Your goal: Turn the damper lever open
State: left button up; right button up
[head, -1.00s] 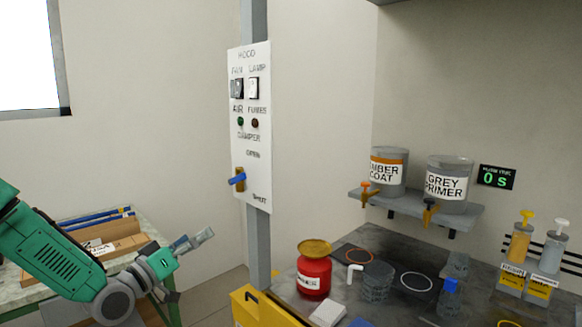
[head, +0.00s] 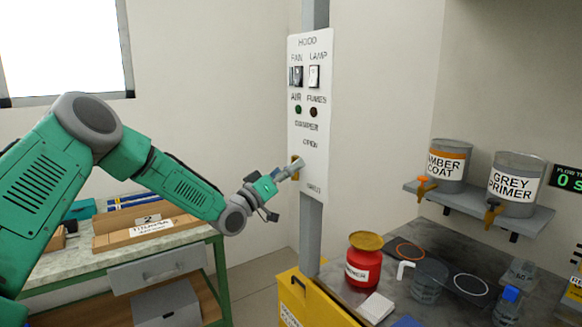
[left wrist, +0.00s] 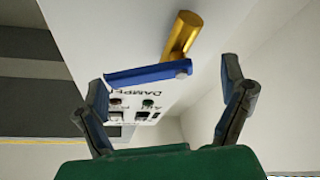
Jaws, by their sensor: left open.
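The damper lever has a blue handle (left wrist: 145,75) and a brass pivot (left wrist: 182,37), seen close in the left wrist view. In the head view the brass mount (head: 296,162) shows low on the white hood panel (head: 312,135), between the OPEN and SHUT labels; the blue handle is hidden by my gripper. My left gripper (head: 287,172) is open in front of the lever. In the left wrist view its fingers (left wrist: 168,76) are spread on either side of the handle, whose free end is close to the left finger; I cannot tell if they touch.
Fan and lamp switches (head: 314,76) and air and fumes indicators (head: 298,109) sit above the lever. A red can (head: 364,265) stands on the grey bench at right. A yellow cabinet (head: 300,302) is below the post. A table (head: 70,265) with trays is at left.

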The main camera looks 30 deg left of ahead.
pick_arm(q)
jog(key=shift+w+d+r, duration=0.1)
jog(key=shift+w+r, duration=0.05)
jog(key=shift+w, duration=0.25)
jog(key=shift+d+r, duration=0.2)
jog(key=shift+d, duration=0.5)
jog(key=shift+c, duration=0.5)
jog(key=c, duration=0.7)
jog(key=shift+a, duration=0.2)
jog(key=c, duration=0.9)
jog(key=shift+a, duration=0.15)
pick_arm(e)
jog(key=shift+d, duration=0.25)
